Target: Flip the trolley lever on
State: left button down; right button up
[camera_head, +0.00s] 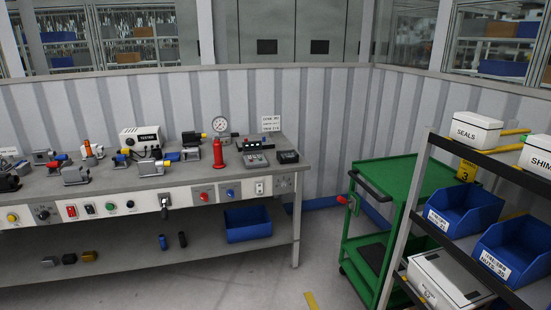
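A green trolley (398,180) stands right of the workbench, partly hidden behind the shelf rack. A small lever with a red handle (342,199) sticks out from the trolley's left side, near its front post. Its handle points left; I cannot tell from its pose whether it is on or off. A dark push bar (370,186) runs along the trolley's top left edge. Neither of my grippers is in view.
A workbench (220,170) with motors, a tester and a gauge fills the left. A dark shelf rack (424,172) with white boxes and blue bins (462,208) stands at the right. Free floor (270,285) lies between, with a yellow marking.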

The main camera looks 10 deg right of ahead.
aim_at(340, 199)
jog(key=i+z, duration=0.25)
jog(key=i, duration=0.4)
jog(key=i+j+z, duration=0.2)
jog(key=i, duration=0.45)
jog(key=i+l+z, duration=0.1)
jog(key=i+z, duration=0.25)
jog(key=i, duration=0.3)
jog(key=i+j+z, duration=0.1)
jog(key=i+z, duration=0.25)
jog(key=i, duration=0.25)
jog(key=i+z, duration=0.1)
jog(key=i, duration=0.45)
jog(key=z, duration=0.15)
